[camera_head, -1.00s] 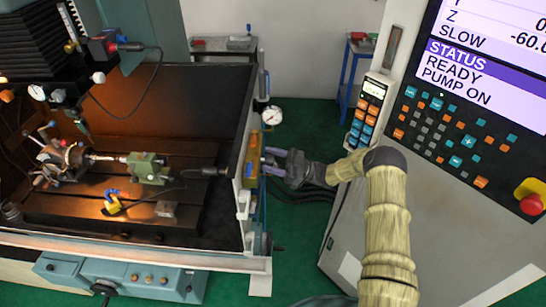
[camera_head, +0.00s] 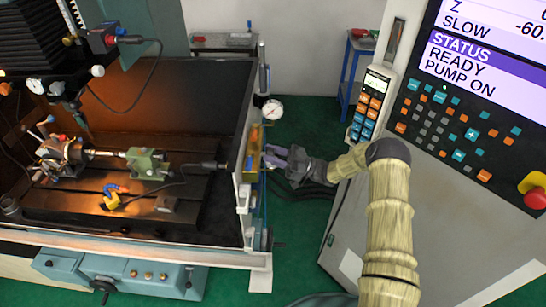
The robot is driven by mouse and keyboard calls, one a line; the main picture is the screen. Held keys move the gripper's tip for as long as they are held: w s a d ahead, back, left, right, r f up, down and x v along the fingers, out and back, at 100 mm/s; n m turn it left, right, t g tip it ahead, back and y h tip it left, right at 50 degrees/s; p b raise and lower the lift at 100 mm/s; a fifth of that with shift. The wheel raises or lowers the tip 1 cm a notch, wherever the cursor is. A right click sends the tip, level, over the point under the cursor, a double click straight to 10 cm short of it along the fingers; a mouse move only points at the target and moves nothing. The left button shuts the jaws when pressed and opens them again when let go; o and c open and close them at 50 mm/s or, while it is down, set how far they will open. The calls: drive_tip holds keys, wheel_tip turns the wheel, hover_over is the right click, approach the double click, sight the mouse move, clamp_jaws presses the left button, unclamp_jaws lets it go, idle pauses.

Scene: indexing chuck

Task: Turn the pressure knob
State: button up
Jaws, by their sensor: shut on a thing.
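My gripper (camera_head: 272,158) is to the right of the machine's side wall, its fingers at the right face of a yellow valve block (camera_head: 254,150). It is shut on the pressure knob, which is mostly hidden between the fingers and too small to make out. A round white pressure gauge (camera_head: 272,111) stands just above the block. My arm reaches in from the lower right, past the control cabinet.
The control cabinet (camera_head: 450,215) with its screen (camera_head: 485,70) and a hanging keypad pendant (camera_head: 369,105) stands close on the right. The machine bed (camera_head: 60,212) with the indexing chuck (camera_head: 62,152) is left. Dark hoses run under my gripper. Green floor lies between.

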drive_tip(key=m+t+b, duration=0.1)
drive_tip(key=m+t, duration=0.1)
drive_tip(key=m, duration=0.2)
drive_tip(key=shift+f+b, duration=0.15)
drive_tip(key=shift+b, duration=0.25)
drive_tip(key=shift+d+m+t+h+b, duration=0.15)
drive_tip(key=shift+m+t+h, duration=0.2)
drive_tip(key=shift+m, duration=0.45)
drive_tip(key=shift+a+m+t+h+b, duration=0.1)
drive_tip(key=shift+m+t+h, duration=0.1)
drive_tip(key=shift+m+t, duration=0.45)
drive_tip(key=shift+d+m+t+h+b, duration=0.15)
drive_tip(key=shift+m+t+h, duration=0.1)
drive_tip(key=shift+m, duration=0.7)
drive_tip(key=shift+a, duration=0.1)
drive_tip(key=o, duration=1)
drive_tip(key=shift+w, duration=0.1)
drive_tip(key=shift+c, duration=0.2)
drive_tip(key=b+v, duration=0.6)
drive_tip(key=v, duration=1.1)
drive_tip(key=shift+b, duration=0.3)
